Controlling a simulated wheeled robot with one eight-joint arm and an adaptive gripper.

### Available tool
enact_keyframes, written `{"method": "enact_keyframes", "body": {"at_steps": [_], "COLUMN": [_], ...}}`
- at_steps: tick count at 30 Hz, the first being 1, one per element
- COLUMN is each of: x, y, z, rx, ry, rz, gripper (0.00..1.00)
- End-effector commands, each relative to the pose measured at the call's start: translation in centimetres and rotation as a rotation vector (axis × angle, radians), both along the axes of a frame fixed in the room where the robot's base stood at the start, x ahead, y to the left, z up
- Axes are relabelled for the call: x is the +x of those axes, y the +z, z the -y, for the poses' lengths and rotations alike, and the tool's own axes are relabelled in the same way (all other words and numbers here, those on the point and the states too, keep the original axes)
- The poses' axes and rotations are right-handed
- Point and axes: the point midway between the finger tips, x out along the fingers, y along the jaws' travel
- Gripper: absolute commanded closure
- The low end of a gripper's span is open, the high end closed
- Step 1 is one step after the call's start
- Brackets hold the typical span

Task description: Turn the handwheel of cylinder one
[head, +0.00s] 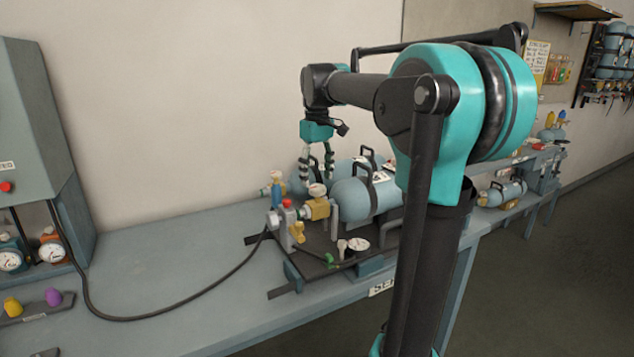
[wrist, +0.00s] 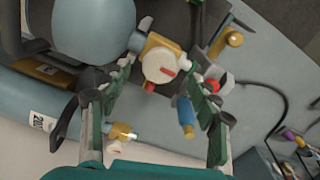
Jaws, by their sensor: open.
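A teal cylinder (head: 355,200) lies at the front of the breathing set, with a brass valve (head: 316,209) at its left end. A cream handwheel (head: 317,190) tops this valve; in the wrist view the handwheel (wrist: 160,65) shows a red mark. A second teal cylinder (wrist: 25,108) lies behind, with its own brass valve (wrist: 121,132). No number shows which is cylinder one. My gripper (head: 317,172) is open and points down just above the front handwheel. In the wrist view, its fingers stand either side of that handwheel; contact cannot be told.
A blue fitting (wrist: 186,111) and a red knob (wrist: 212,85) sit close to the fingers. A round gauge (head: 358,244) lies on the set's dark backplate (head: 322,245). A black hose (head: 190,306) runs left across the bench (head: 180,245) to a grey cabinet (head: 35,130).

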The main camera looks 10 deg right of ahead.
Motion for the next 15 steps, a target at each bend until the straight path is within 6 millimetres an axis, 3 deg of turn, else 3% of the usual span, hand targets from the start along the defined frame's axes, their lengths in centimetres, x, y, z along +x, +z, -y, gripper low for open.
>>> {"method": "enact_keyframes", "body": {"at_steps": [9,15], "x": [0.0,0.0], "y": [6.5,8.9], "z": [0.0,0.0], "rx": [0.0,0.0], "ry": [0.0,0.0], "rz": [0.0,0.0], "gripper": [0.38,0.38]}}
